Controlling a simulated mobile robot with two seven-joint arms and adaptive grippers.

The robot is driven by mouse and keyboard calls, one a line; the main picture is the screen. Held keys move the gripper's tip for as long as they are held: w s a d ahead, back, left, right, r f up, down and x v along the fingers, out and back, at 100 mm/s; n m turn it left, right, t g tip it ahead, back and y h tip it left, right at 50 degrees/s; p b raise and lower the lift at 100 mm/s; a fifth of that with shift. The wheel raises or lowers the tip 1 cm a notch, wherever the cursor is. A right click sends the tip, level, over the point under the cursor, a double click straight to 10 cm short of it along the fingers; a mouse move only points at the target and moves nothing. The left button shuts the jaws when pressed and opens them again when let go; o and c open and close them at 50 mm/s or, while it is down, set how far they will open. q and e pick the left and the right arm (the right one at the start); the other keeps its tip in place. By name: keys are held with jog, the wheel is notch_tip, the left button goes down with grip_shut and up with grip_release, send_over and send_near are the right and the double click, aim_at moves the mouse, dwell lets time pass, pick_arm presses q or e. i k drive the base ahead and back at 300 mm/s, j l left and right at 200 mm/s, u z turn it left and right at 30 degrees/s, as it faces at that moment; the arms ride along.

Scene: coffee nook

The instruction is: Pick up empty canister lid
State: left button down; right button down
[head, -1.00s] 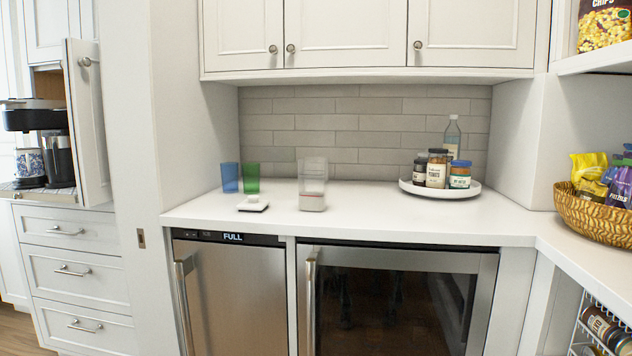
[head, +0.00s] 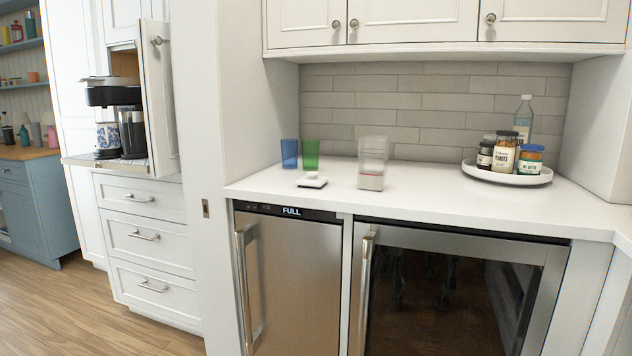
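A small white square lid with a knob (head: 312,181) lies on the white counter (head: 420,203). Just right of it stands a clear canister (head: 372,163) with a greyish bottom part; it looks mostly empty and has no lid on top. Neither of my grippers shows in the head view.
A round white tray (head: 535,180) with jars and a bottle is at the right. Cabinets (head: 400,20) hang above. The counter between canister and tray is clear. Steel appliance doors with handles (head: 245,285) are below.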

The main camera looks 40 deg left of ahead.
aim_at(311, 180)
jog(key=i+j+u, duration=0.25)
jog(key=i, duration=0.25)
jog(key=i+j+u, duration=0.1)
jog(key=i+u, duration=0.15)
jog(key=i, duration=0.25)
